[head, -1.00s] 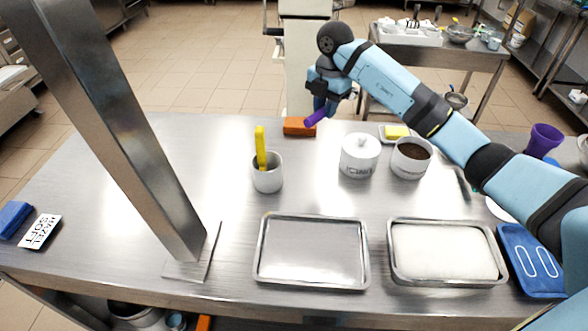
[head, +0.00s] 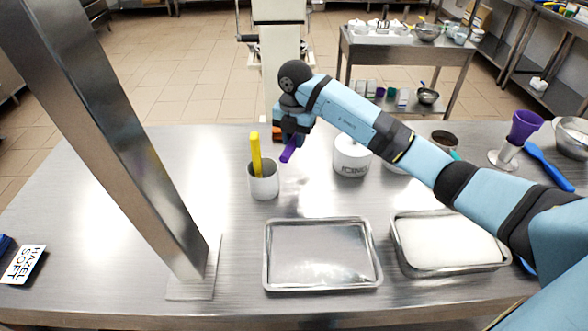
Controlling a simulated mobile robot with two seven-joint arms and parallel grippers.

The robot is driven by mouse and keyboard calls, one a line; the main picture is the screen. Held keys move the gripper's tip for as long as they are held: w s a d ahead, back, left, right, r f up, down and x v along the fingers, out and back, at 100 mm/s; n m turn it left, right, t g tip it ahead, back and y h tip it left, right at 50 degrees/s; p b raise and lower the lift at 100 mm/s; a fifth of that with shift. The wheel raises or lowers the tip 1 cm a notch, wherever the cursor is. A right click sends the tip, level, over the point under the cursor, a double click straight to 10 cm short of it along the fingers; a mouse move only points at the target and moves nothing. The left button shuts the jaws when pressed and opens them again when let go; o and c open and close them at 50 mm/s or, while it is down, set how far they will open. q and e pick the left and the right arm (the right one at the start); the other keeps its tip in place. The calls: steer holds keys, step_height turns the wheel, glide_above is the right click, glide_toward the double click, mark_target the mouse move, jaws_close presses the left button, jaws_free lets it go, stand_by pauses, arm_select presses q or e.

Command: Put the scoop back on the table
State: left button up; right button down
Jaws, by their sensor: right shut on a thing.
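My right gripper (head: 292,137) is shut on a slim purple thing (head: 289,150), which looks like the scoop's handle. It is held tilted above the far part of the steel table (head: 215,150). The rest of the scoop is hidden or too small to tell. The purple piece is just right of a white cup (head: 264,183) with a yellow handle (head: 256,152) standing in it, and seems apart from it. My left gripper is not in view.
A white lidded jar (head: 351,160) stands right of the gripper. An empty steel tray (head: 272,280) and a white-filled tray (head: 452,270) lie in front. A steel post (head: 130,150) rises at left. A purple cup (head: 525,125) and blue utensil (head: 548,166) are at right.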

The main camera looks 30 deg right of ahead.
glide_above(293, 177)
step_height(293, 177, down, 7)
steer(key=shift+s, duration=0.1)
steer(key=shift+d+f, duration=0.1)
steer(key=shift+f, duration=2)
steer(key=shift+f, duration=0.1)
steer(key=c, duration=1)
jaws_free()
steer(key=shift+o, duration=0.2)
step_height(293, 177, up, 12)
steer(key=shift+r, duration=0.15)
